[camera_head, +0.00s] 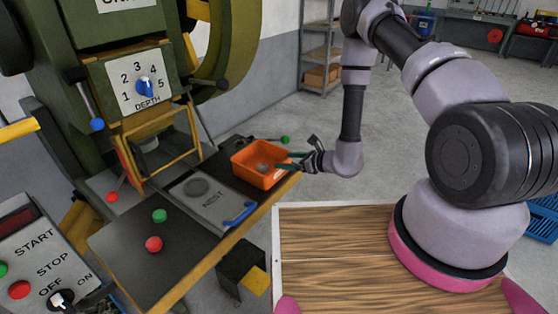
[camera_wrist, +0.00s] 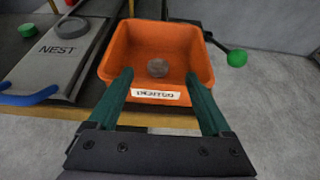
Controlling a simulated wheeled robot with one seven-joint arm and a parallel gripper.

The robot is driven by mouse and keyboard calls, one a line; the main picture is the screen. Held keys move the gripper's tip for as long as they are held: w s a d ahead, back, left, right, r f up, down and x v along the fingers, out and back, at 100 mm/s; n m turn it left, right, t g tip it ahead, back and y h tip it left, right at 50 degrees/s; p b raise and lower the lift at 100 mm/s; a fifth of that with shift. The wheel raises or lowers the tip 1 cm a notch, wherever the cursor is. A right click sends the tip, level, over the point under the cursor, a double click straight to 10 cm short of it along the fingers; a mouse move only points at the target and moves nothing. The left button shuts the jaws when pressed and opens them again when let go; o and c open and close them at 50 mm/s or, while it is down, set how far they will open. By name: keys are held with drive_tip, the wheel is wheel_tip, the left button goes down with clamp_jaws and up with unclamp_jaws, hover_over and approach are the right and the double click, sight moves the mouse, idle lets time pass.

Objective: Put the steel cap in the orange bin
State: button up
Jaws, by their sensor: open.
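The orange bin (camera_head: 240,163) stands at the right end of the press table, and it fills the upper middle of the wrist view (camera_wrist: 118,60). A small round grey metal piece, which looks like the steel cap (camera_wrist: 157,68), lies inside the bin on its floor. It shows faintly in the head view too (camera_head: 262,168). My gripper (camera_wrist: 160,78) is open, with its two green fingers apart over the bin's near side. Nothing is between the fingertips. In the head view my gripper (camera_head: 286,160) is at the bin's right edge.
Left of the bin is a grey NEST plate (camera_head: 212,206) with a dark round disc and a blue handle (camera_head: 240,214). A green knob (camera_wrist: 237,57) on a lever is right of the bin. The green press (camera_head: 150,85) stands behind the table. Open floor lies to the right.

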drive_tip(key=s+a+r+n+g+y, duration=0.15)
drive_tip(key=r+n, duration=0.25)
drive_tip(key=r, duration=0.6)
drive_tip(key=s+r+n+g+y, duration=0.1)
drive_tip(key=s+r+n+g, duration=0.2)
drive_tip(key=r, duration=0.7)
drive_tip(key=a+r+n+g+y, duration=0.1)
drive_tip(key=r+n+g, duration=0.3)
drive_tip(key=r, duration=0.6)
drive_tip(key=s+d+r+n+t+h, duration=0.7)
drive_tip(key=s+d+r+n+h, duration=0.3)
drive_tip(key=s+d+r, duration=0.7)
drive_tip(key=d+r+h, duration=0.2)
drive_tip(key=d+r, duration=0.1)
drive_tip(key=d, duration=0.1)
drive_tip(key=shift+s+d, duration=0.25)
drive_tip(key=shift+r+t, duration=0.1)
drive_tip(key=shift+t, duration=0.15)
